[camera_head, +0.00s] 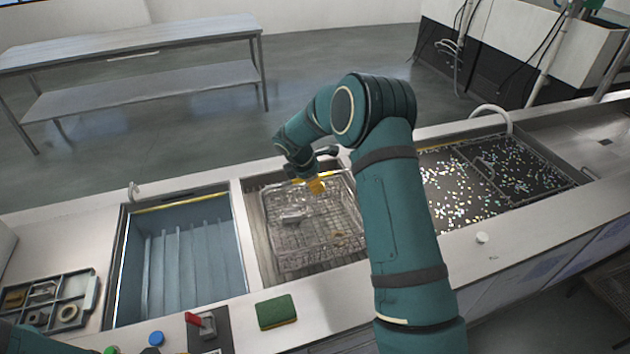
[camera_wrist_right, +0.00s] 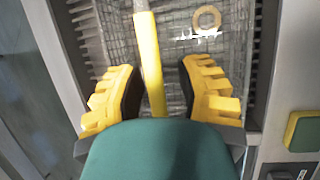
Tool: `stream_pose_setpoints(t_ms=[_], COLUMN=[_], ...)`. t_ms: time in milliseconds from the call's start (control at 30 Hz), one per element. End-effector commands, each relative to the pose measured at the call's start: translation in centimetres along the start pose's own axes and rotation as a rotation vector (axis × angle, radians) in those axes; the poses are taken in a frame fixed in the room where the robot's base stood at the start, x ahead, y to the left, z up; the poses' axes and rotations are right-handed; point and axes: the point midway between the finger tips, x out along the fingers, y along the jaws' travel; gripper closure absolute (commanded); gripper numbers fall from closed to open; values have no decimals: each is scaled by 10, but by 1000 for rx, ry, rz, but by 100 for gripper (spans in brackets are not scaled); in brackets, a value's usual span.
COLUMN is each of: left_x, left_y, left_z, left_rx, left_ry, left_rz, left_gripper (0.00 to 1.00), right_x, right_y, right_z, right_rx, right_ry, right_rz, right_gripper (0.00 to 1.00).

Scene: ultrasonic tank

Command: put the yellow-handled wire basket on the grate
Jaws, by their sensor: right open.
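The wire basket (camera_head: 315,235) sits in the middle bay of the counter, with small parts inside it. Its yellow handle (camera_wrist_right: 149,62) shows in the right wrist view as a bar running between the fingers of my right gripper (camera_wrist_right: 160,85). That gripper is open, with one yellow finger on each side of the handle and a gap visible on both sides. In the head view my right gripper (camera_head: 316,184) is over the far part of the basket, and my arm hides its right edge. I cannot clearly make out the grate. My left gripper is out of view.
A blue-lined tank (camera_head: 190,265) is left of the basket's bay. A dark tank with bright specks (camera_head: 470,190) is to the right. A parts tray (camera_head: 85,305), a red switch (camera_head: 195,319) and a green sponge (camera_head: 276,311) lie along the front.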

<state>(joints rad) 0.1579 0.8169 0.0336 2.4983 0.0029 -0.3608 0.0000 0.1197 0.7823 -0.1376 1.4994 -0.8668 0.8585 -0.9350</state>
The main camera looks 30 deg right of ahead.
Motion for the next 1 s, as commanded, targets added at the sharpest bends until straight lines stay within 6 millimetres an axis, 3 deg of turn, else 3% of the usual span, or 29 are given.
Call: stream_pose_setpoints(t_ms=[167,633,800,1000], left_x=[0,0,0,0], left_y=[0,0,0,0], left_z=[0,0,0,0], left_rx=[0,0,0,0], left_ry=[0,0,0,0], left_rz=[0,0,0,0], left_gripper=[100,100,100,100], right_x=[-14,-101,-116,-121], right_y=[1,1,0,0], right_z=[0,0,0,0], right_rx=[0,1,0,-1], right_ry=[1,1,1,0], right_rz=[4,3,1,0], right_gripper=[66,66,66,66])
